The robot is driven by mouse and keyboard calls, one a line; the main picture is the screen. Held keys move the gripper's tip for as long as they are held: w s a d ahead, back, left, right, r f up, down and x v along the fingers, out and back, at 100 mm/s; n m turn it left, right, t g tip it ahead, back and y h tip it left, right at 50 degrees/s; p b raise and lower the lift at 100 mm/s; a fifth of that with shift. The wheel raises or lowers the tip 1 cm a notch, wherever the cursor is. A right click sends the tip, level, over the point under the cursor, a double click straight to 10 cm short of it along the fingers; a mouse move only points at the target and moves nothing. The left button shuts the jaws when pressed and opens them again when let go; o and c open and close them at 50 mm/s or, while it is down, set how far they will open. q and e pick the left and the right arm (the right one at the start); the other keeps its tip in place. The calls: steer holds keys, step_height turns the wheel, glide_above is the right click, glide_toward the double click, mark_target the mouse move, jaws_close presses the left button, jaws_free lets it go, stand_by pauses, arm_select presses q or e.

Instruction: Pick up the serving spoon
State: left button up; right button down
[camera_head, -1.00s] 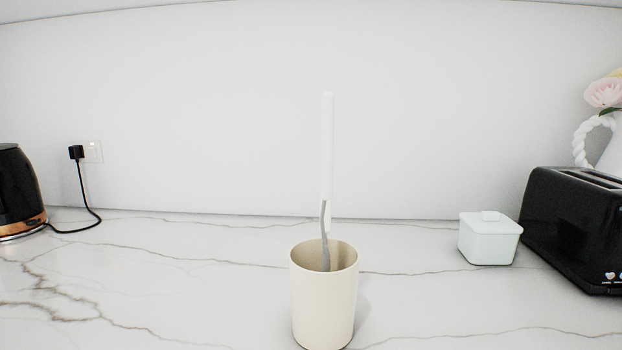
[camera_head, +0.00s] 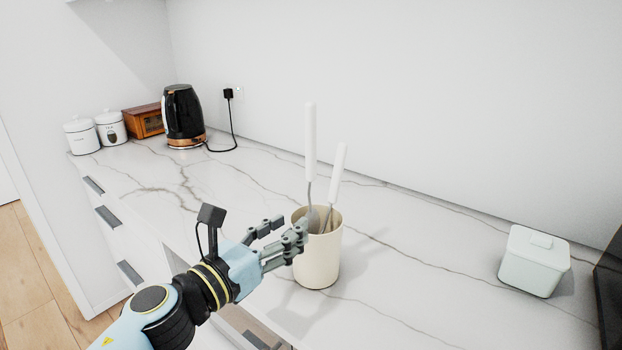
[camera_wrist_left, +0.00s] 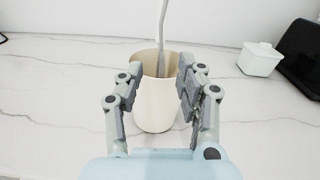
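Two utensils with white handles stand in a cream cup (camera_head: 318,262) on the marble counter. One handle (camera_head: 311,145) is upright and taller; the other (camera_head: 337,172) leans right. Their lower metal parts are inside the cup, so I cannot tell which is the serving spoon. My left gripper (camera_head: 290,222) is open and empty, at the cup's left front near rim height. In the left wrist view the cup (camera_wrist_left: 155,108) appears between the open fingers, with a grey metal shaft (camera_wrist_left: 162,30) rising above it. Contact with the cup cannot be told. My right gripper is not in view.
A lidded pale box (camera_head: 533,262) stands to the right, with a dark appliance (camera_head: 609,290) at the right edge. A black kettle (camera_head: 183,118), a wooden box (camera_head: 143,121) and two white canisters (camera_head: 82,137) stand far left. The counter around the cup is clear.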

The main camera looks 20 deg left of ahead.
mark_target(312, 210)
arm_select(q)
steer(key=p+x, duration=0.1)
steer(key=x, duration=0.6)
steer(key=shift+d+r, duration=0.15)
steer(key=shift+d, duration=0.05)
steer(key=shift+c, duration=0.3)
jaws_close()
